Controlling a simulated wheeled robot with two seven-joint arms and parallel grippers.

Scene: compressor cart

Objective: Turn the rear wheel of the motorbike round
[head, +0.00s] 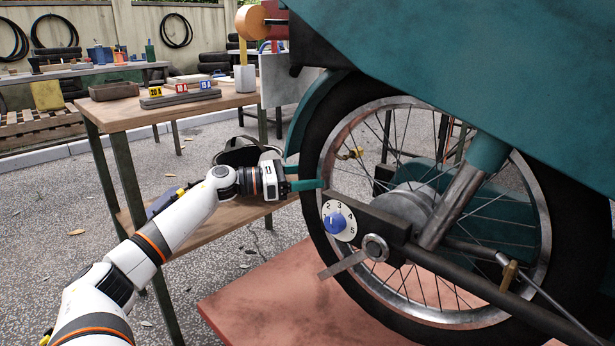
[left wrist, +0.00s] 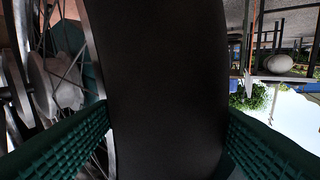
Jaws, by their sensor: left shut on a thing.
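The motorbike's rear wheel (head: 318,130) fills the right of the head view, with a black tyre, a metal rim and thin spokes. My left gripper (head: 308,178) reaches it from the left, its green fingers at the tyre's left edge. In the left wrist view the black tyre (left wrist: 165,90) lies between the two ribbed green fingers, one on each side, and the gripper is shut on it. Spokes and hub (left wrist: 55,85) show beyond the left finger. The motorbike's teal body (head: 470,60) hides the wheel's top. My right gripper is not in view.
A numbered white dial with a blue knob (head: 333,222) sits near the hub, close to my left gripper. A wooden table (head: 130,112) stands behind my left arm, with a lower shelf (head: 200,232). A reddish platform (head: 265,300) lies under the wheel.

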